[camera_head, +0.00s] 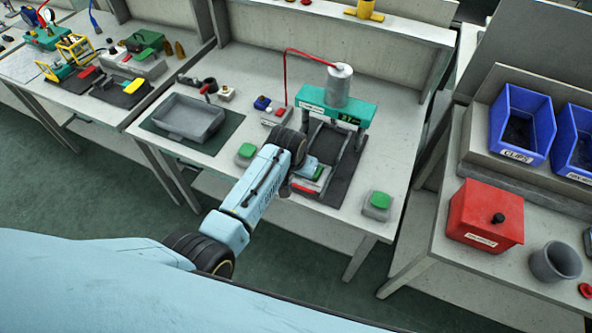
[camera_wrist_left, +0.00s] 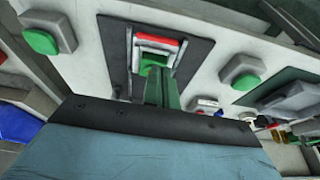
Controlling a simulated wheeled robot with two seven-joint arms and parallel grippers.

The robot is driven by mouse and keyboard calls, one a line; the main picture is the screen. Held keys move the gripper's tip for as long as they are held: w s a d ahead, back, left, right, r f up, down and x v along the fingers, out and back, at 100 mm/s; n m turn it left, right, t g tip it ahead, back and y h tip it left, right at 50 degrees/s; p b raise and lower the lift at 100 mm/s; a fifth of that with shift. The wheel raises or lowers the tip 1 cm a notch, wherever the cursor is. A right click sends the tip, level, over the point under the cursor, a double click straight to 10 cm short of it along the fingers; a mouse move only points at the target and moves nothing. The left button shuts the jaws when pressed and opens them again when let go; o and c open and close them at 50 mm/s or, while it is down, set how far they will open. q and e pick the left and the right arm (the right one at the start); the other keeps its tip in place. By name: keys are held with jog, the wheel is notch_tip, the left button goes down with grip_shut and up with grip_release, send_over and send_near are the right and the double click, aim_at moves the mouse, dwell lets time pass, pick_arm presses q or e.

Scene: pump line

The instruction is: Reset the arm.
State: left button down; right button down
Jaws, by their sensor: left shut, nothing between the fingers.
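My left arm (camera_head: 265,180) reaches over the middle workbench in the head view; its gripper is mostly hidden behind the wrist there. In the left wrist view my left gripper (camera_wrist_left: 157,78) is shut and empty. It points at a small fixture with a red bar (camera_wrist_left: 158,40) and a green part, on a dark mat (camera_wrist_left: 195,50). I cannot tell whether the fingertips touch it. The same fixture shows in the head view (camera_head: 318,180), in front of the teal press frame (camera_head: 355,112) with its grey cylinder (camera_head: 338,85). My right gripper is not in view.
Green buttons on grey boxes stand on both sides, right (camera_head: 379,201) and left (camera_head: 246,152). A grey tray (camera_head: 190,118) lies at left. A red box (camera_head: 485,213) and blue bins (camera_head: 521,122) are on the right bench. A red hose (camera_head: 287,70) arches behind the press.

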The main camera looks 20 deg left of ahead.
pick_arm(q)
jog(key=shift+r, duration=0.15)
jog(key=s+a+f+b, duration=0.2)
jog(key=s+f+b, duration=0.1)
jog(key=s+f, duration=0.55)
jog(key=s+a+f+g+b, duration=0.1)
jog(key=s+f+b, duration=0.4)
jog(key=f, duration=0.7)
jog(key=s+a+f+b, duration=0.2)
jog(key=s+f, duration=0.6)
jog(key=f, duration=0.3)
jog(key=s+a+f+b, duration=0.2)
jog(key=s+f, duration=0.3)
jog(key=s, duration=0.3)
jog(key=s+a+f+g+b, duration=0.1)
jog(key=s+a+f+b, duration=0.1)
jog(key=s+f, duration=0.3)
jog(key=s+a+f+b, duration=0.2)
jog(key=s+f+b, duration=0.2)
jog(key=s, duration=0.9)
jog(key=shift+a+f+g+y, duration=0.3)
jog(key=shift+f, duration=0.4)
